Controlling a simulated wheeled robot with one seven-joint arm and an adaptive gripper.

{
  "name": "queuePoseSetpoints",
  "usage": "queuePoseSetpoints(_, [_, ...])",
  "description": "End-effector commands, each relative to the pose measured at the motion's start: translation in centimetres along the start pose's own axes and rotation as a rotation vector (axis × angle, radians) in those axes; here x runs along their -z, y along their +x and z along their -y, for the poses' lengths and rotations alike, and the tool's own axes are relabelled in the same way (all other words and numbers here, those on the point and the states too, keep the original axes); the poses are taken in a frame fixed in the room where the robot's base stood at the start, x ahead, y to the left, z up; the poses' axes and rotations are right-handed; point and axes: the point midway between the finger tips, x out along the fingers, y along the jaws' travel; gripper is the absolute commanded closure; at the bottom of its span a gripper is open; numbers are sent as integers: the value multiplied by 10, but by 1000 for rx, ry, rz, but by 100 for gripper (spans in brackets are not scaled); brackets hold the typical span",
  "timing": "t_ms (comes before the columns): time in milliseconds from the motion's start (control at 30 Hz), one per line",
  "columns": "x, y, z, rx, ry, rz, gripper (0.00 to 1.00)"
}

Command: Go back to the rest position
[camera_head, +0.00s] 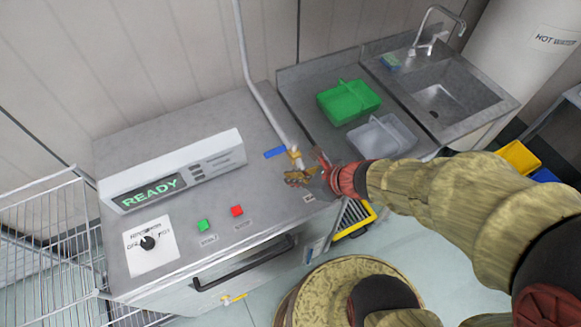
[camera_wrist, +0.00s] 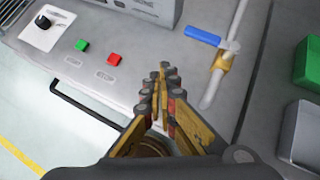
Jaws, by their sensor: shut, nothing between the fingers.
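My gripper (camera_head: 297,178) is at the end of my arm, which reaches in from the right in the head view. It is over the right front part of the grey machine's top (camera_head: 262,158), close to a pipe with a brass fitting. In the wrist view my gripper (camera_wrist: 161,72) has its yellow and dark fingers together, with nothing between them. Whether the fingertips touch the pipe or fitting cannot be told from the head view; in the wrist view they are apart from it.
The pipe (camera_head: 259,97) has a blue lever (camera_head: 275,152) and brass fitting (camera_wrist: 222,62). The machine has a READY display (camera_head: 150,193), green button (camera_head: 203,225), red button (camera_head: 237,210) and front handle (camera_head: 240,268). Right are a green tote (camera_head: 347,103), grey tote (camera_head: 382,136) and sink (camera_head: 440,95).

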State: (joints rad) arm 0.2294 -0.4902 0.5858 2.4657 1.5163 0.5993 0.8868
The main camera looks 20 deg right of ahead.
Motion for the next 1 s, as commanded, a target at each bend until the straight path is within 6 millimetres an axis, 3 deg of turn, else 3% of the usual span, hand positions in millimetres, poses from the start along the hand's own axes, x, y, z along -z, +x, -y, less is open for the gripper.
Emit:
queuePoseSetpoints(267, [0,0,0,0,-6,0,100])
queuePoseSetpoints(433, [1,0,-8,-29,-143,-1,100])
queuePoseSetpoints(567, [11,-5,-29,-123,-445,-30,100])
queuePoseSetpoints(767, [19,-35,-50,-271,-1053,-70,100])
queuePoseSetpoints(867, [25,-55,-52,-347,-1393,-111,100])
queuePoseSetpoints(1000, [33,-91,-40,-444,-1846,-212,100])
